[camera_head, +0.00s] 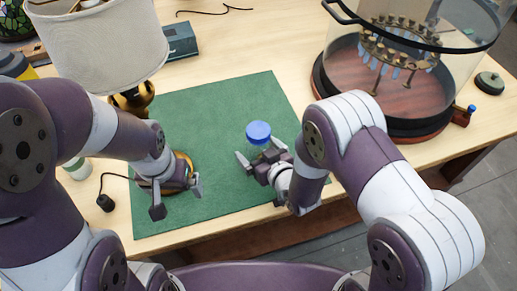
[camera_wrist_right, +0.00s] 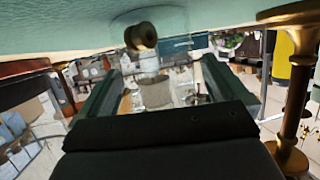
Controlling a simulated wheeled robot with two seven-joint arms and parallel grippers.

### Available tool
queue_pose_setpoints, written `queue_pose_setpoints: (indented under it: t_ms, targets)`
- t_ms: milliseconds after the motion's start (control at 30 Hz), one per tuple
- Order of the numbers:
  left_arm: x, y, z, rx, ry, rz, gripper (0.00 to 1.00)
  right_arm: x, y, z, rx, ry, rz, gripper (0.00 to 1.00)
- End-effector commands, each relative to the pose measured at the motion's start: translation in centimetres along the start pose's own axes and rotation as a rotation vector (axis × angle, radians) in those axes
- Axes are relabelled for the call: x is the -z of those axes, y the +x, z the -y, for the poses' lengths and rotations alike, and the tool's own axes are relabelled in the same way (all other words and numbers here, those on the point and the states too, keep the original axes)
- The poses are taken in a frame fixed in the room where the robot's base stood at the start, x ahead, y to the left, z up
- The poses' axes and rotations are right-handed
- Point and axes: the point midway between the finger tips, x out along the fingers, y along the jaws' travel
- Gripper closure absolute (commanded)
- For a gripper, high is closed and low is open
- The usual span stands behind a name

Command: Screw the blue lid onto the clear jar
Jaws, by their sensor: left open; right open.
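The blue lid (camera_head: 258,131) is on top of the clear jar (camera_head: 260,150) on the green mat. I cannot tell whether its threads are engaged. My right gripper (camera_head: 262,153) is low at the jar with its fingers apart, one on each side of it. The gripper partly hides the jar's lower part. In the right wrist view, the open fingers (camera_wrist_right: 160,85) flank a faint transparent shape; the blue lid does not show clearly there. My left gripper (camera_head: 177,199) is open and empty over the mat's left part, beside a brass lamp base, apart from the jar.
A lamp with a white shade (camera_head: 100,45) stands at the back left. A large glass case (camera_head: 400,75) on a wooden base stands at the right. A dark teal box (camera_head: 180,42) is behind the green mat (camera_head: 225,105). The mat's far middle is clear.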

Motion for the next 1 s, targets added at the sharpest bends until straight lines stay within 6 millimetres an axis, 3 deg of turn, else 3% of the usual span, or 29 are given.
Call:
queue_pose_setpoints:
  t_ms: [133, 333, 367, 667, 1000]
  targets:
    - [0.0, 0.0, 0.0, 0.000, 0.000, 0.000, 0.00, 0.0, 0.0, 0.0, 0.000, 0.000, 0.000, 0.01]
    - [0.0, 0.0, 0.0, 0.000, 0.000, 0.000, 0.00, 0.0, 0.0, 0.0, 0.000, 0.000, 0.000, 0.66]
    - [0.0, 0.0, 0.0, 0.000, 0.000, 0.000, 0.00, 0.0, 0.0, 0.0, 0.000, 0.000, 0.000, 0.69]
    - [0.0, 0.0, 0.0, 0.000, 0.000, 0.000, 0.00, 0.4, -0.1, 0.0, 0.000, 0.000, -0.004, 0.69]
    - [0.0, -0.1, 0.0, 0.000, 0.000, 0.000, 0.00, 3.2, -1.1, 0.0, 0.000, -0.001, -0.005, 0.69]
